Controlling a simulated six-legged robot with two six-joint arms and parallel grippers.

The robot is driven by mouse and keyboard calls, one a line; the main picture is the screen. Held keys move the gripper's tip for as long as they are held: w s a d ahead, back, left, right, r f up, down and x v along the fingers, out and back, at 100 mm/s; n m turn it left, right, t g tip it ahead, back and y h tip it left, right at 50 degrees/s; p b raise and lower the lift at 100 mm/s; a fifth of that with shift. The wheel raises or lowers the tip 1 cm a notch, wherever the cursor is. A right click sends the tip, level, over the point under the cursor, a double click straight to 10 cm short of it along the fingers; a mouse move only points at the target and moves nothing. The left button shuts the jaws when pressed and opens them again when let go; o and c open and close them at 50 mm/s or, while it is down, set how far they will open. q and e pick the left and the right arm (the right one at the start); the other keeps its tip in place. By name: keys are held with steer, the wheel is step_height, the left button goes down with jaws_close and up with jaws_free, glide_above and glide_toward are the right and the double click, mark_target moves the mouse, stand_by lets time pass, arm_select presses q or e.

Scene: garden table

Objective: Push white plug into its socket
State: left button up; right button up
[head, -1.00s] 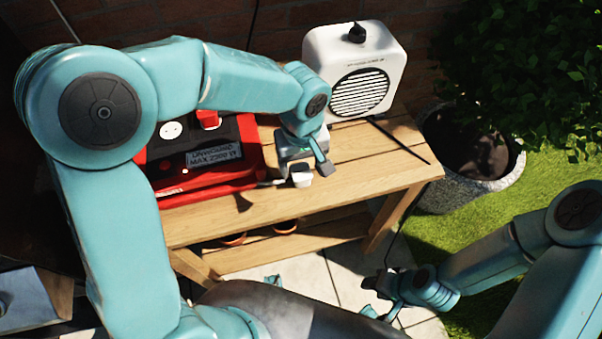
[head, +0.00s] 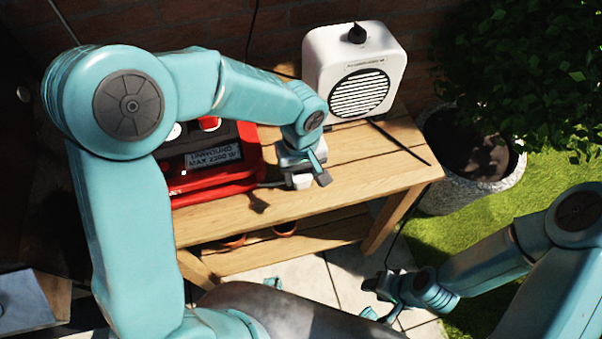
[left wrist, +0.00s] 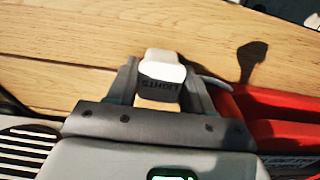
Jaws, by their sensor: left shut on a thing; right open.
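The white plug (head: 300,181) is held above the wooden table near its front edge. It also shows in the left wrist view (left wrist: 163,66), with the word LIGHTS on it. My left gripper (head: 305,176) is shut on it, one finger on each side. A grey cable runs from the plug toward the red unit (head: 215,185). On the unit's dark top, a white round fitting (head: 174,132) is mostly hidden by my left arm; I cannot tell if it is the socket. My right gripper (head: 378,290) is open and empty, low beside the table.
A white box with a round black grille (head: 354,75) stands at the table's back right. A dark cable lies across the right end of the wooden table (head: 345,165). A stone planter (head: 470,190) stands to the right. The table's front middle is mostly clear.

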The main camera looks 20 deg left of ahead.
mark_target(301, 172)
arm_select(q)
step_height(301, 172, up, 20)
steer(key=p, duration=0.3)
stand_by(0.5)
